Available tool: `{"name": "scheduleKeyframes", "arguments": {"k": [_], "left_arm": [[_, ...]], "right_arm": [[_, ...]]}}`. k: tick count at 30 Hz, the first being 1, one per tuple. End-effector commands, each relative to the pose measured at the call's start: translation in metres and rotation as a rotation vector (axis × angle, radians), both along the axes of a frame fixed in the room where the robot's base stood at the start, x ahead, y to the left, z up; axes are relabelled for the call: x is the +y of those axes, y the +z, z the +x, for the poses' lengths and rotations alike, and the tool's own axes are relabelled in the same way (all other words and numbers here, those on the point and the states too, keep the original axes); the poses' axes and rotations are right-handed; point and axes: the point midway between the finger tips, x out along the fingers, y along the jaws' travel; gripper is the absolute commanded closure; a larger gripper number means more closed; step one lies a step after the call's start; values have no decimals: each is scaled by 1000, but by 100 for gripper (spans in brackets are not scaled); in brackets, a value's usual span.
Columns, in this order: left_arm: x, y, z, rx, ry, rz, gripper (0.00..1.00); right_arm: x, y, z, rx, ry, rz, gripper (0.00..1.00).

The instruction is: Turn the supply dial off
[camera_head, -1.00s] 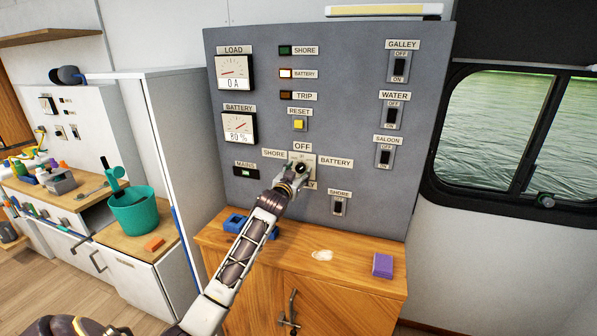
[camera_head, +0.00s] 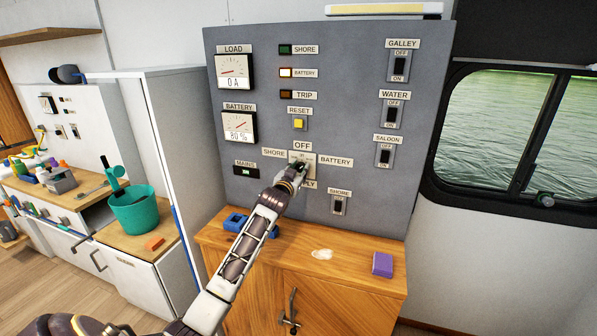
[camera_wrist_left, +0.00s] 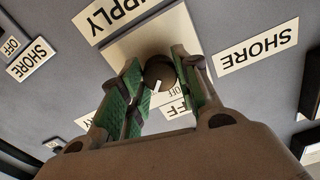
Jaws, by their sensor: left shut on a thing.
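The supply dial (camera_wrist_left: 160,72) is a dark round knob on a pale plate (camera_head: 311,161) in the grey panel. My left gripper (camera_head: 298,170) reaches it from below left in the head view and covers most of it. In the left wrist view the gripper's green-padded fingers (camera_wrist_left: 160,90) are shut on the dial from both sides. The dial's white mark points down in that view, close to the small OFF text and slightly left of it. The OFF label (camera_head: 303,146) is above the dial, with SHORE left and BATTERY right. My right gripper is not in view.
The yellow reset button (camera_head: 299,124) is above the dial. The battery lamp (camera_head: 285,73) is lit. Switches flank the panel's right side, and a shore switch (camera_head: 338,206) is below right. A blue object (camera_head: 236,222) and purple block (camera_head: 383,264) sit on the wooden counter (camera_head: 345,272).

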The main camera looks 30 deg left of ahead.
Motion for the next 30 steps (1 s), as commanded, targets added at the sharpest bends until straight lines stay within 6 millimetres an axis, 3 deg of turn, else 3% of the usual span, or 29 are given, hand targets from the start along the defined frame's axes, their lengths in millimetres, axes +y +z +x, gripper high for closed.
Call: {"name": "scheduleKeyframes", "arguments": {"k": [14, 30], "left_arm": [[-1, 0, 0, -31, 0, -131, 92], [0, 1, 0, -131, 1, -553, 92]], "right_arm": [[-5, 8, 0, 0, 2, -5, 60], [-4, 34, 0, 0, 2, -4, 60]]}}
